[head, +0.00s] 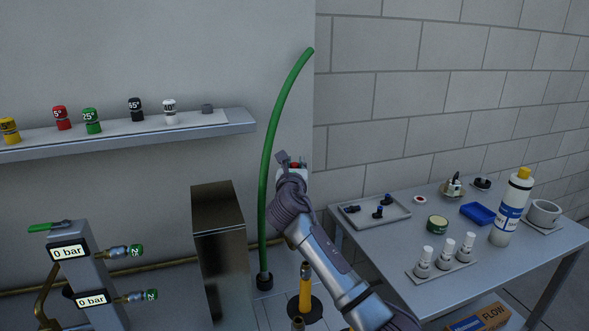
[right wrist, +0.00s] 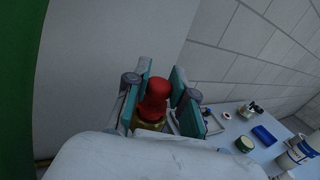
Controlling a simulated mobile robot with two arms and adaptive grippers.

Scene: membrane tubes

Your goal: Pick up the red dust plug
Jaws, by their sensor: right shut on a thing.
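My right gripper (head: 291,160) is raised in front of the wall, just right of the green hose. It is shut on the red dust plug (right wrist: 154,99). In the right wrist view, the plug is a rounded red piece with a narrower waist, between the two teal-lined fingers of the gripper (right wrist: 160,92). A gold-coloured part (right wrist: 149,126) shows just below the plug; I cannot tell whether they are joined. In the head view only a small bit of red shows at the fingers. My left gripper is in neither view.
The green hose (head: 268,160) stands close left of the gripper. A metal cabinet (head: 218,245) and a shelf (head: 240,122) with coloured caps are further left. A table (head: 390,240) with a tray (head: 395,217), vials and a bottle (head: 512,207) stands right.

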